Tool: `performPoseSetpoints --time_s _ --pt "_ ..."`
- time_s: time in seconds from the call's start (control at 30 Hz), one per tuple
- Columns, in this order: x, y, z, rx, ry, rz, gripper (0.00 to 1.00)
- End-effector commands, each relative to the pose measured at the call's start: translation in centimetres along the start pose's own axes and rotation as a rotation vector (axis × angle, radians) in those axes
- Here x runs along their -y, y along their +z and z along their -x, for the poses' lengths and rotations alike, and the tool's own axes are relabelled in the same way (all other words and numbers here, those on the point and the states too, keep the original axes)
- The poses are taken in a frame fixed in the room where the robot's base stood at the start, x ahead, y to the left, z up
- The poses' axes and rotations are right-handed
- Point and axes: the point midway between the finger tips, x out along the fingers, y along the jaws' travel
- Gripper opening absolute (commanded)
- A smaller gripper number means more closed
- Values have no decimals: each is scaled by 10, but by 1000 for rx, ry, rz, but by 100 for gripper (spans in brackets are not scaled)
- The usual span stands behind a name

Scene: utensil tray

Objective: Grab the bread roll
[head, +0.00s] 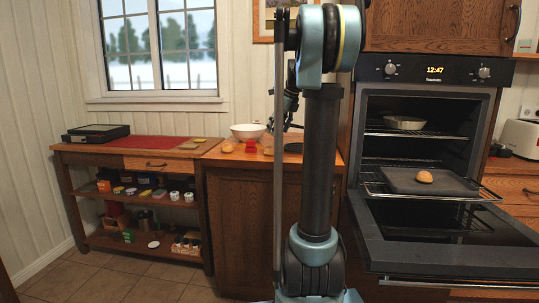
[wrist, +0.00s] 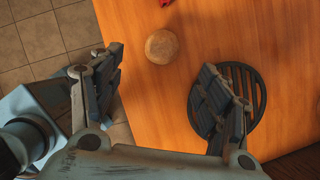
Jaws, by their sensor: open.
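A round, light-brown bread roll (wrist: 161,46) lies on the wooden counter in the wrist view, beyond my fingertips and between their lines. What looks like the same roll (head: 268,150) shows on the counter in the head view, beside my arm. My gripper (wrist: 160,72) is open and empty above the counter, its two dark fingers wide apart and not touching the roll. Another roll (head: 425,176) sits on a dark baking tray (head: 400,183) on the pulled-out oven rack. A small tan round item (head: 227,147) lies farther left on the counter.
A black slatted trivet (wrist: 258,98) lies under and beside my right finger. A white bowl (head: 248,131) stands behind the roll, near a red item (head: 250,146). The oven door (head: 440,255) hangs open at right. The counter's left edge runs near my left finger.

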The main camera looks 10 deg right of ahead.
Motion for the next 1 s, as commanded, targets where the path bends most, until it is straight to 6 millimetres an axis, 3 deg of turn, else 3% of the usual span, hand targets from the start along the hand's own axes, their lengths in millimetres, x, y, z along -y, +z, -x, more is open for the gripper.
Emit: performPoseSetpoints --time_s 0.23,0.53,0.8,1.0 --pt "0 0 -39 0 1 1 70" --pt "1 0 -59 -1 1 2 70" --pt "6 1 -94 -1 0 2 70" --pt "6 1 -103 -1 0 1 70"
